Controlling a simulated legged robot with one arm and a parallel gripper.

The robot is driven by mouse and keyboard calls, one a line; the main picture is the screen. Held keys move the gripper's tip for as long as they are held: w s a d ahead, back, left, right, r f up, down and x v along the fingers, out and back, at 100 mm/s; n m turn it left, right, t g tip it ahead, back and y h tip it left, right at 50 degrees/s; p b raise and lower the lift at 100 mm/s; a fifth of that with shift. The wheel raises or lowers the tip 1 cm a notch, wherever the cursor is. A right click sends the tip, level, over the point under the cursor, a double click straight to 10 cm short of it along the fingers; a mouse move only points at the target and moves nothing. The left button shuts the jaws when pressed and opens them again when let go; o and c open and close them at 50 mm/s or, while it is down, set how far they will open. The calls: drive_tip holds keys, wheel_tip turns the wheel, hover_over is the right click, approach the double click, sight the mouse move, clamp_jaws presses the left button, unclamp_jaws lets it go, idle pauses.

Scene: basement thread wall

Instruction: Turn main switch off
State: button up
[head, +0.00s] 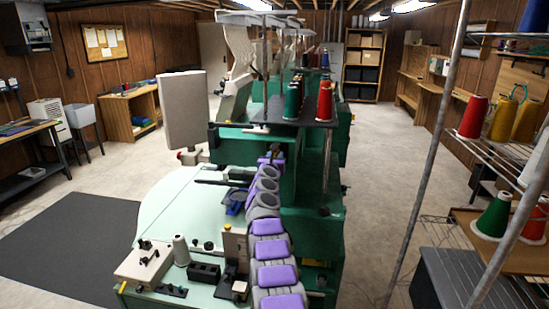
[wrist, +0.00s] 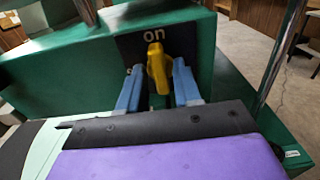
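The main switch is a yellow knob (wrist: 158,66) on a black plate (wrist: 187,40) on a green housing. It stands upright in the wrist view, with its upper end under the white word "on". Another white marking at the left of the plate is mostly hidden by a finger. My gripper (wrist: 158,88) has its two blue fingers apart, one on each side of the knob. The right finger looks very close to the knob; I cannot tell whether it touches. The knob's lower end is hidden behind my gripper's black edge. I cannot make out the knob in the head view.
The green machine (head: 311,200) fills the middle of the head view. Thread cones (head: 325,100) stand on its top shelf. A metal rack (head: 432,130) with more cones is at the right. Open floor (head: 385,150) lies between them. A dark mat (head: 75,245) lies at the left.

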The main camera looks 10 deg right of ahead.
drive_tip(key=shift+d+r, duration=0.1)
drive_tip(key=shift+r, duration=0.05)
clamp_jaws()
drive_tip(key=shift+n, duration=0.4)
drive_tip(key=shift+a+f+n+p, duration=0.1)
drive_tip(key=shift+n+p, duration=2)
drive_tip(key=shift+n, duration=0.75)
drive_tip(key=shift+a+f+n+p, duration=0.1)
drive_tip(key=shift+n+p, duration=1.95)
drive_tip(key=shift+n, duration=0.85)
drive_tip(key=shift+a+f+n+p, duration=0.1)
drive_tip(key=shift+n+p, duration=2)
drive_tip(key=shift+n, duration=0.75)
drive_tip(key=shift+f, duration=0.1)
